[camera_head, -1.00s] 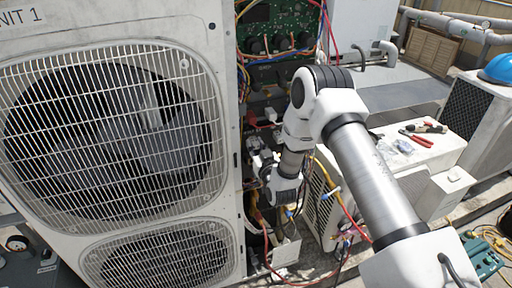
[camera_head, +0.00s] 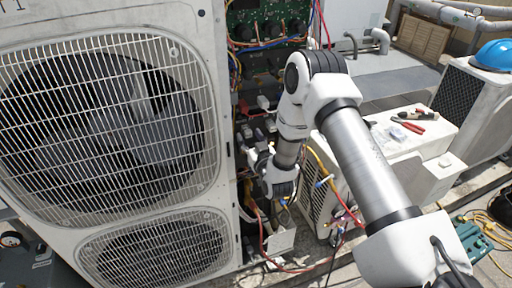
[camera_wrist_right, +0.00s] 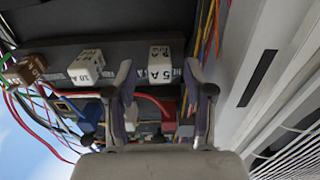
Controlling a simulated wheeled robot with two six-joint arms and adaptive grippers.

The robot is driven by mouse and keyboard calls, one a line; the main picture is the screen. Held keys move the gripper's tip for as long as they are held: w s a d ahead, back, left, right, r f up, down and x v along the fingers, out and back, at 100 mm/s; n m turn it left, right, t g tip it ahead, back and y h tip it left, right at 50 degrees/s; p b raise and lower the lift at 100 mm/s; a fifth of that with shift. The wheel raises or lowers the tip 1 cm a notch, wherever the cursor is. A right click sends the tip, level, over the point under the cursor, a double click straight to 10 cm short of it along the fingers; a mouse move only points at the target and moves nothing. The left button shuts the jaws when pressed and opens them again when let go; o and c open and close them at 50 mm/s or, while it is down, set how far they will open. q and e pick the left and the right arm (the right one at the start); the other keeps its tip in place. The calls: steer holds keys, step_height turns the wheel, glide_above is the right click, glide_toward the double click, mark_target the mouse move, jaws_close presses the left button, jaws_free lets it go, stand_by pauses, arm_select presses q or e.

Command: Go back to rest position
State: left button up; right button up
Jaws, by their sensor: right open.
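My right gripper (camera_head: 256,152) is at the open bay of the large condenser unit (camera_head: 222,120), below the green circuit board (camera_head: 268,20). In the right wrist view its two fingers (camera_wrist_right: 162,105) are apart, with nothing held between them. A white block marked 5 A (camera_wrist_right: 160,64) sits on the dark panel ahead, near the right finger. Another white block (camera_wrist_right: 86,67) and a brown one (camera_wrist_right: 25,70) are farther left. A red part (camera_wrist_right: 168,115) and a blue part (camera_wrist_right: 92,114) show below, partly hidden by the fingers. My left gripper is out of view.
Loose coloured wires (camera_head: 318,165) hang around my right wrist. A low white unit (camera_head: 400,150) with red-handled pliers (camera_head: 410,127) stands to the right. A blue helmet (camera_head: 494,55) lies on another unit. A teal gauge set (camera_head: 474,240) lies at lower right.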

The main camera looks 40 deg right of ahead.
steer(key=v, duration=1)
steer(key=s+a+f+n+g+y+b, duration=0.25)
steer(key=s+a+f+g, duration=0.2)
steer(key=f, duration=0.55)
steer(key=s+a+f+n+g+y+b, duration=0.1)
steer(key=s+a+f+g+y+b, duration=0.15)
steer(key=s+a+f, duration=0.6)
steer(key=s+f+g, duration=0.4)
steer(key=s+g, duration=0.1)
steer(key=s, duration=0.3)
steer(key=s+d+f+m+g, duration=0.1)
steer(key=s+f+g, duration=0.4)
steer(key=s, duration=0.3)
steer(key=shift+f+g, duration=0.2)
steer(key=shift+g, duration=0.1)
steer(key=shift+h, duration=0.3)
